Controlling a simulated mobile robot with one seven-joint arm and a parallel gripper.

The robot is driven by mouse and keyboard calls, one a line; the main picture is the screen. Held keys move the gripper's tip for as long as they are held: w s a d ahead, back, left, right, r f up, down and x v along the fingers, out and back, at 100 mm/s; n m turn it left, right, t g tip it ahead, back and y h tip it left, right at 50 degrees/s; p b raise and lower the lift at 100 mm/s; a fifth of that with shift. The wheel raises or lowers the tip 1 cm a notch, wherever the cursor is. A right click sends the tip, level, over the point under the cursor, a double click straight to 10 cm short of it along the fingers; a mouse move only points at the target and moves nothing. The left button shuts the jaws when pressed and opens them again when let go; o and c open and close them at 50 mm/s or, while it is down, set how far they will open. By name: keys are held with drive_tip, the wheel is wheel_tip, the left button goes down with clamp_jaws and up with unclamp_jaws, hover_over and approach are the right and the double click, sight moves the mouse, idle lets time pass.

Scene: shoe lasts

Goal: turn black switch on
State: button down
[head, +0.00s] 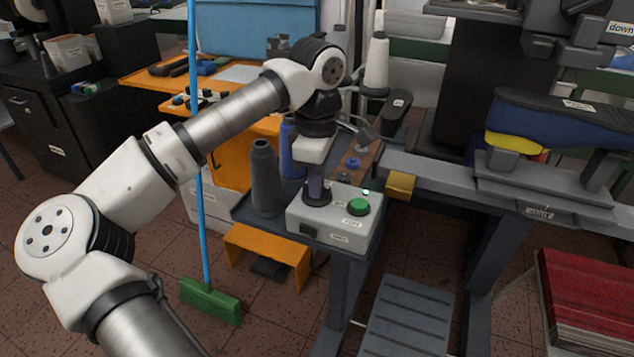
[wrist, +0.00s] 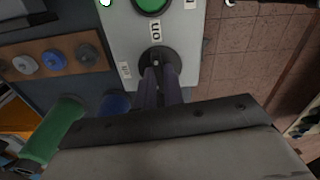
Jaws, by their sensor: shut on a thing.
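The black switch (wrist: 157,60) is a round dark knob on a light grey control box (head: 295,222). In the wrist view a label next to it reads "on", seen upside down. My gripper (wrist: 160,75) points down at the box with its two fingers together on the knob. In the head view my gripper (head: 317,190) covers most of the switch. A green button (head: 358,206) sits to the right of the switch on the same box, and its edge shows in the wrist view (wrist: 152,4). Which way the switch is set is hard to tell.
A dark grey thread cone (head: 264,178) stands just left of the box, with a blue one (head: 290,150) behind it. A brown board with small knobs (wrist: 54,62) lies beside the box. A yellow block (head: 400,185) is to the right.

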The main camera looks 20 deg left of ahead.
drive_tip(key=shift+m, duration=0.6)
drive_tip(key=c, duration=1.5)
unclamp_jaws()
drive_tip(key=shift+r, duration=0.1)
wheel_tip(320, 180, up, 14)
